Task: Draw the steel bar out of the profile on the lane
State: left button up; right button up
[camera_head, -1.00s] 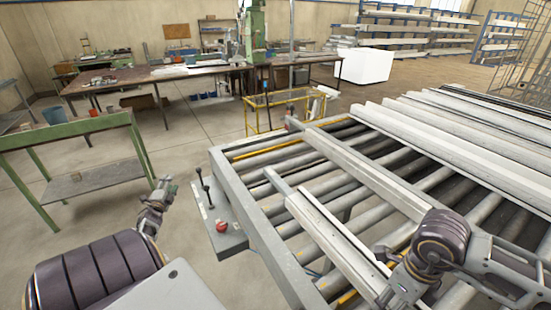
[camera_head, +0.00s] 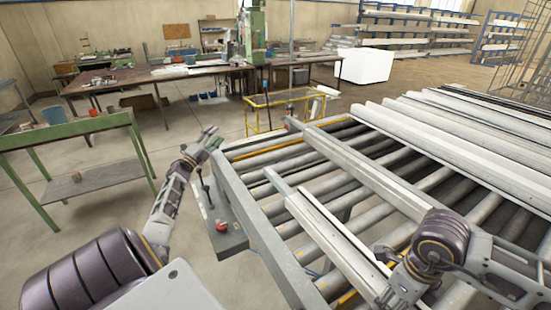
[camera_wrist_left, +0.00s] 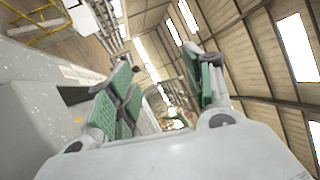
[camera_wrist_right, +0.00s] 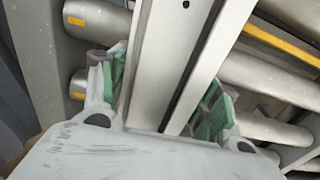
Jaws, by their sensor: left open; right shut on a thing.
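The pale profile (camera_head: 325,237) lies lengthwise on the roller lane. The steel bar (camera_head: 277,181) sticks out of its far end as a short, narrower grey piece; the rest is hidden inside. My right gripper (camera_wrist_right: 165,92) is shut on the profile, with a green-padded finger on each side. The slotted profile (camera_wrist_right: 203,58) runs between these fingers in the right wrist view. My left gripper (camera_head: 213,142) is open and empty above the lane's left frame edge, left of the bar's end and apart from it. Its spread fingers show in the left wrist view (camera_wrist_left: 165,92).
A grey control panel (camera_head: 214,215) with levers and a red button (camera_head: 222,225) sits on the lane's left side. A raised rail (camera_head: 365,172) crosses the rollers right of the profile. Several white profiles (camera_head: 455,130) lie farther right. A green bench (camera_head: 75,130) stands left.

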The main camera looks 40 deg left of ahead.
pick_arm(q)
jog(key=w+d+r+m+g+h, duration=0.25)
jog(key=w+d+h, duration=0.3)
jog(key=d, duration=0.35)
jog(key=w+d+r+m+g+h, duration=0.2)
jog(key=w+d+m+g+h, duration=0.15)
jog(key=d+h, duration=0.45)
jog(key=w+d+r+m+g+h, duration=0.2)
jog(key=w+d+m+g+h, duration=0.3)
jog(key=d, duration=0.6)
jog(key=n+g+y, duration=0.6)
jog(key=g+y, duration=0.1)
jog(key=g, duration=0.7)
send_near(288, 189)
jog(key=shift+a+r, duration=0.65)
jog(key=shift+a, duration=0.15)
jog(key=shift+d+f, duration=0.15)
jog(key=shift+x, duration=5.8)
jog(key=shift+d, duration=0.1)
